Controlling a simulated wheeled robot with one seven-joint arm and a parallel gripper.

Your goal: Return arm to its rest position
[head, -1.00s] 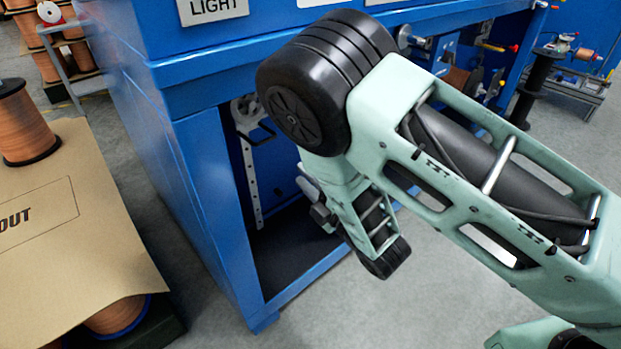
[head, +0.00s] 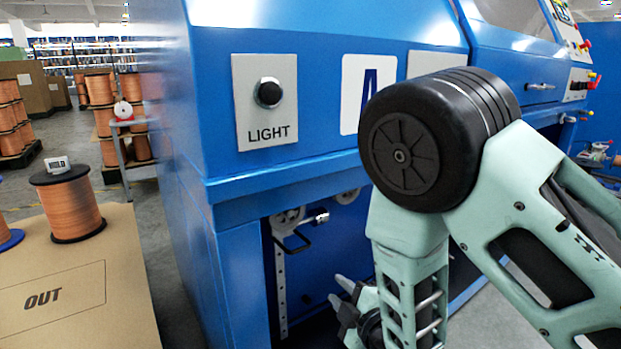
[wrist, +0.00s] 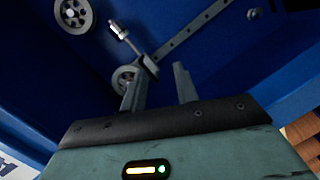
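My arm is pale green with a black joint, bent in front of the blue machine (head: 340,190). My gripper (head: 340,292) hangs below the black joint, in front of the machine's lower opening. In the wrist view my gripper's two grey fingers (wrist: 158,80) stand apart with nothing between them. Beyond them are a pulley wheel (wrist: 72,14), a second wheel partly behind a finger, and a perforated metal bar (wrist: 190,32).
The machine's front has a black knob (head: 269,93) above the word LIGHT. A cardboard-coloured surface (head: 75,280) marked OUT holds a copper spool (head: 70,205) at left. Stacked spools stand behind. Grey floor shows between that surface and the machine.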

